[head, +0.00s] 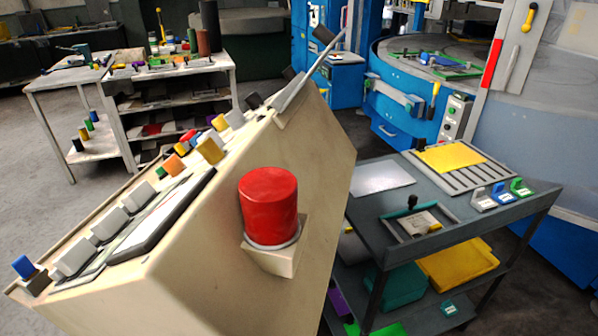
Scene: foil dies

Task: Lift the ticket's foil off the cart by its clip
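The cart (378,240) stands at the right with a dark grey top. A yellow foil sheet (450,157) lies on a slotted rack (482,177) at its back. A silver-grey sheet (382,178) lies flat at the left of the cart top. Three small clip-like pieces stand along the right side: grey (484,199), blue (502,194) and green (520,187). A dark frame with a black knob holds a small printed card (418,222), possibly the ticket; its print is too small to read. Neither of my grippers is in view.
A beige console (225,250) with a large red button (268,205) fills the foreground and hides part of the cart's left side. Coloured bins and sheets (458,264) lie on the cart's lower shelves. Blue machinery (400,115) stands behind; a workbench (140,90) stands at back left.

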